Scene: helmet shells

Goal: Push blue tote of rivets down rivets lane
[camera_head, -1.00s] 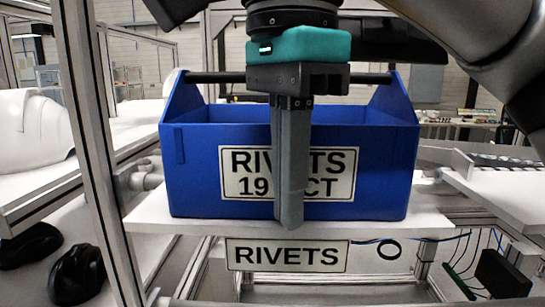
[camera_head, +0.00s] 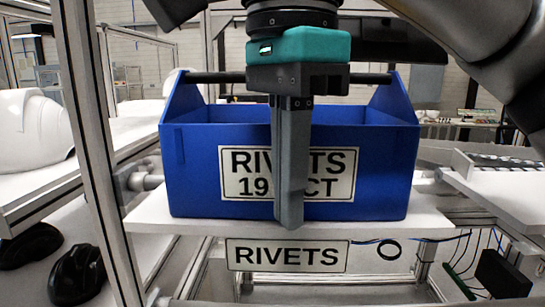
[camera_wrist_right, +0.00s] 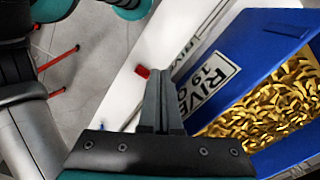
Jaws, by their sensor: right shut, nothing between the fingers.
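The blue tote (camera_head: 385,175) stands upright on a white shelf (camera_head: 150,212), its front label reading RIVETS. A dark bar handle spans its two raised ends. In the right wrist view the tote (camera_wrist_right: 275,40) holds a heap of gold-coloured rivets (camera_wrist_right: 265,105). My right gripper (camera_head: 290,220) is shut and empty, pointing down in front of the tote's front wall and covering part of its label. In the right wrist view its fingers (camera_wrist_right: 160,90) lie beside the tote's label; I cannot tell whether they touch the wall. My left gripper is not in view.
A RIVETS sign (camera_head: 288,255) hangs below the shelf edge. A metal post (camera_head: 95,150) stands close on the left. A white helmet shell (camera_head: 35,130) sits on the left surface. Another white shelf (camera_head: 500,190) is at right. Black helmets (camera_head: 75,272) lie lower left.

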